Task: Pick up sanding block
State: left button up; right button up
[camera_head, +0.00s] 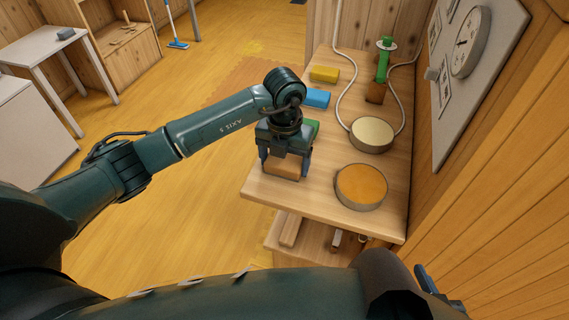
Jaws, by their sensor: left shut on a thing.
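The tan-brown block (282,168), which looks like the sanding block, is at the near left edge of the wooden bench (330,205). My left gripper (284,165) comes down over it from above and is shut on it, one finger on each side. The block's top is partly hidden by the gripper. Whether it touches the bench or is slightly raised I cannot tell. Part of my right gripper (441,290) shows at the lower right, off the bench; its jaw opening is unclear.
A green block (314,129) is partly hidden behind my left gripper. A blue block (317,98) and a yellow block (324,74) lie farther back. Two round jar-like drums, orange-topped (361,186) and cream-topped (372,134), stand to the right. A gauge panel (470,70) is on the right wall.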

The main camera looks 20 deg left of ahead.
pick_arm(q)
jog(key=c, duration=0.4)
pick_arm(e)
jog(key=shift+w+r, duration=0.1)
jog(key=shift+w, duration=0.05)
pick_arm(q)
notch_tip(320, 180, up, 9)
jog(key=shift+r+p, duration=0.1)
jog(key=shift+p, duration=0.25)
jog(key=shift+r, duration=0.45)
jog(key=o, duration=0.5)
jog(key=shift+c, duration=0.2)
jog(key=c, duration=0.3)
pick_arm(e)
jog(key=shift+a, duration=0.15)
